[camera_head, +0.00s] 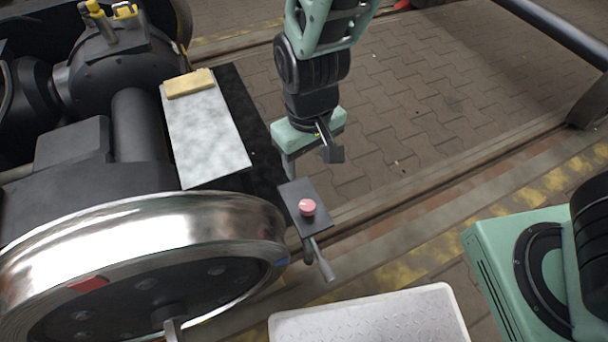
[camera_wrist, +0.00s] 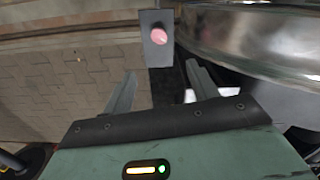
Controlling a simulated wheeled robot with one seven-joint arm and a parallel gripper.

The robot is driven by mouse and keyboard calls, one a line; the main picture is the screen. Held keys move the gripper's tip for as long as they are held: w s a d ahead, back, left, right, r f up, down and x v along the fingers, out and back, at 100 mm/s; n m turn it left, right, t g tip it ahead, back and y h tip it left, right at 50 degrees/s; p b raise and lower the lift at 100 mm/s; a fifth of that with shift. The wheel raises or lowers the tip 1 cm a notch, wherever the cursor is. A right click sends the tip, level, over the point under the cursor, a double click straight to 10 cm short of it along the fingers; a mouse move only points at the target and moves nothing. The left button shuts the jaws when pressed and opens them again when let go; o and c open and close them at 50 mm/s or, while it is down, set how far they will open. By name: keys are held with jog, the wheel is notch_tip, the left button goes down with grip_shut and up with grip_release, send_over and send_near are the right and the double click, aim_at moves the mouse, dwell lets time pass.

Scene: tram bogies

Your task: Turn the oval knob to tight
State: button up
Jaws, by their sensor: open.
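The oval knob (camera_head: 307,207) is pink-red and sits on a small dark grey plate (camera_head: 299,192) beside the shiny wheel. In the wrist view the knob (camera_wrist: 159,36) shows near the top middle, on its plate (camera_wrist: 158,54). My gripper (camera_head: 311,162) is above and behind the plate in the head view, apart from the knob. In the wrist view its two fingers (camera_wrist: 161,70) are spread with nothing between them, and the knob lies beyond the tips. Any tight mark or pointer on the knob is too small to tell.
A grey lever (camera_head: 320,262) hangs below the plate. The large polished wheel (camera_head: 150,225) is close on the left. A pale flat panel (camera_head: 205,135) bears a yellow block (camera_head: 189,83). A white tray (camera_head: 370,318) is at the front. Open paving (camera_head: 430,110) lies behind and right.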

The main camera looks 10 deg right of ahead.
aim_at(308, 205)
notch_tip(308, 205, down, 17)
jog(key=b, duration=0.8)
jog(key=shift+f, duration=0.15)
jog(key=shift+d, duration=0.1)
jog(key=c, duration=1)
